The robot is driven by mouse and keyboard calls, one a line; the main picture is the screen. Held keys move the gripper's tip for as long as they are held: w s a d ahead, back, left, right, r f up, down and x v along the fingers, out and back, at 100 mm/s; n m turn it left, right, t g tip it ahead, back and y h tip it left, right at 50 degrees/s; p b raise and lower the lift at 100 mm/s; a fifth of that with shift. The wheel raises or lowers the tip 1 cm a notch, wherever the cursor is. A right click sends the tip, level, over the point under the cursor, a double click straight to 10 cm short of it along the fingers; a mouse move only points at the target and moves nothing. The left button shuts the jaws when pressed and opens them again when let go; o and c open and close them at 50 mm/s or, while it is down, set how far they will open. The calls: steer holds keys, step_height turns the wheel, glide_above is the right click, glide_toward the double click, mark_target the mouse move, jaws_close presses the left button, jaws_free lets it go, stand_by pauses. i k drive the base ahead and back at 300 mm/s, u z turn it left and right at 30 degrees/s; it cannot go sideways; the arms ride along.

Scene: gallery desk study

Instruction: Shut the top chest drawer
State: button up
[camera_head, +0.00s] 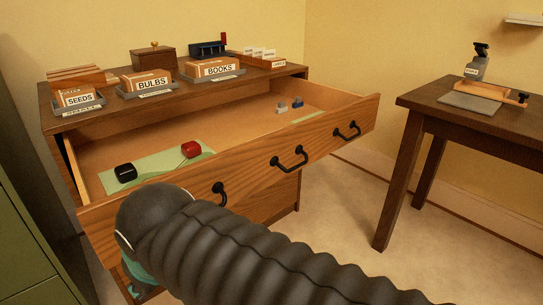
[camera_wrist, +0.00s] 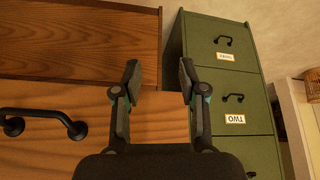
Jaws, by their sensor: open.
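The top chest drawer (camera_head: 245,172) is pulled far out of the brown wooden chest (camera_head: 295,70) in the head view. Its front has several black handles, and the inside shows. My gripper (camera_wrist: 159,80) is open, with nothing between its fingers in the wrist view. In that view the drawer front (camera_wrist: 30,155) with a black handle (camera_wrist: 45,123) fills the lower left, beside the left finger. I cannot tell whether a finger touches it. In the head view my arm covers the drawer front's near left part, and the fingertips are hidden.
In the drawer lie a black item (camera_head: 125,172), a red item (camera_head: 191,149) and small blocks (camera_head: 290,104). Labelled card trays (camera_head: 149,84) and boxes stand on the chest. A green cabinet (camera_wrist: 215,70) stands close by. A desk (camera_head: 465,124) is at right, with free floor (camera_head: 335,210) between.

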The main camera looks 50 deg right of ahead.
mark_target(225, 121)
steer(key=u, duration=0.05)
steer(key=k, duration=0.35)
steer(key=u, duration=1.15)
steer(key=i, duration=0.45)
steer(key=z, duration=3.15)
steer(key=i, duration=0.5)
